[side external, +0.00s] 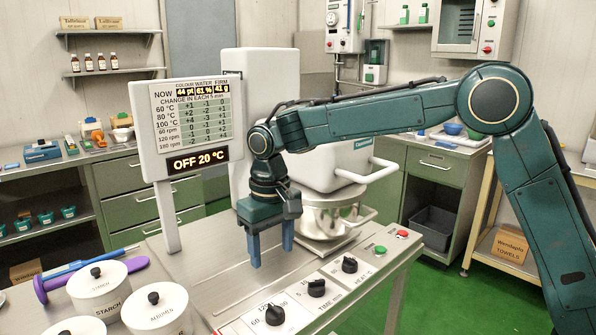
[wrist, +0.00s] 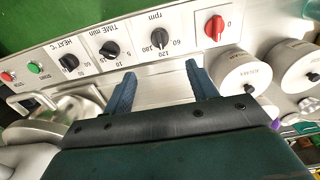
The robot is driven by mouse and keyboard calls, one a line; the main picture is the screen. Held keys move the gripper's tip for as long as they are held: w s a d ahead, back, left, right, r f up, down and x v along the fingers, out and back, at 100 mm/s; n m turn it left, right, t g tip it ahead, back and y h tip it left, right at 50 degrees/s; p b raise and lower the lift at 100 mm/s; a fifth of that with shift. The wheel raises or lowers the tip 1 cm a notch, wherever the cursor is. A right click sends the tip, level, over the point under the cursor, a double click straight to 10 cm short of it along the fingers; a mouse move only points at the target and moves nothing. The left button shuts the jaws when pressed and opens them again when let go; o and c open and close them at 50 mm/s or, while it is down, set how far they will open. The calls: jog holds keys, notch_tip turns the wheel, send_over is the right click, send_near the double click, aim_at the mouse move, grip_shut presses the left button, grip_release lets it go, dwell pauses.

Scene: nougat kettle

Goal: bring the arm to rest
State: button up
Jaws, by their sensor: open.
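My gripper (side external: 271,252) hangs over the steel worktop (side external: 200,262), fingers pointing down, in front of the steel kettle (side external: 322,218). In the wrist view my gripper (wrist: 160,74) has its blue fingers apart with nothing between them. It is open and empty, and appears clear of the knobs. My arm reaches in from the right, bent at the elbow. The display board (side external: 190,125) reads "OFF 20 °C", with 44 pt, 61 % and 41 g in its top row.
The control panel has a heat knob (side external: 349,265), time knob (side external: 316,288), rpm knob (side external: 275,315), green button (side external: 380,250) and red button (side external: 402,234). A red knob (wrist: 215,28) shows too. White lidded pots (side external: 155,312) and a purple-ended tool (side external: 90,278) are at the left.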

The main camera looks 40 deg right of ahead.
jog(key=shift+r, duration=0.1)
jog(key=s+d+r+t, duration=0.1)
jog(key=s+d+r, duration=0.4)
jog(key=s, duration=0.2)
jog(key=s+d+r+t, duration=0.2)
jog(key=s+d+r, duration=0.25)
jog(key=s, duration=0.25)
jog(key=s+d+f+t, duration=0.1)
jog(key=s+d, duration=0.2)
jog(key=s, duration=0.4)
jog(key=s+d+f+t, duration=0.1)
jog(key=s+d+f, duration=0.1)
jog(key=s, duration=0.6)
jog(key=shift+s+d+f+t, duration=0.25)
jog(key=shift+d+t, duration=0.05)
jog(key=shift+d, duration=0.1)
